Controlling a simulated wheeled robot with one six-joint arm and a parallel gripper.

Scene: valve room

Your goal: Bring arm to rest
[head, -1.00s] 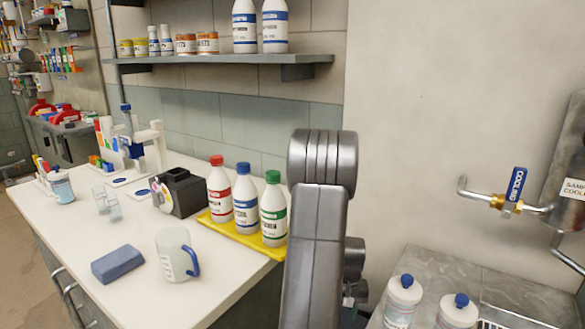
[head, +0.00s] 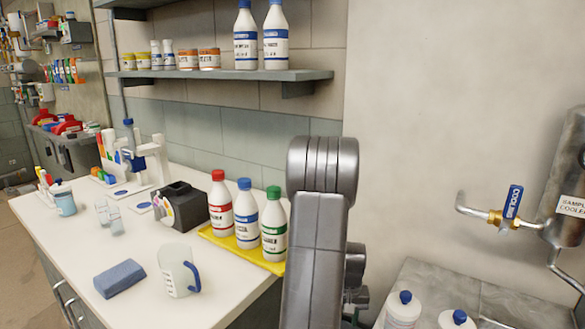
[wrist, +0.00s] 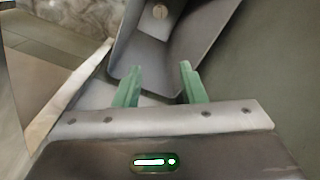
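My arm (head: 318,230) rises at the bottom centre of the head view, in front of the wall and beside the white counter. My gripper itself is hidden in that view. In the wrist view my gripper (wrist: 158,82) has two green fingers set apart, with nothing held between them. Beyond the fingertips is a grey, tray-like metal surface (wrist: 152,52) with a round fitting near the top; I cannot tell exactly what it is or how far off it lies.
The white counter (head: 225,290) holds three bottles on a yellow tray (head: 240,250), a jug (head: 176,272) and a blue block (head: 119,278). A shelf (head: 215,77) hangs above. On the right are a blue-handled valve (head: 513,201) and a grey bench (head: 480,285) with two white bottles.

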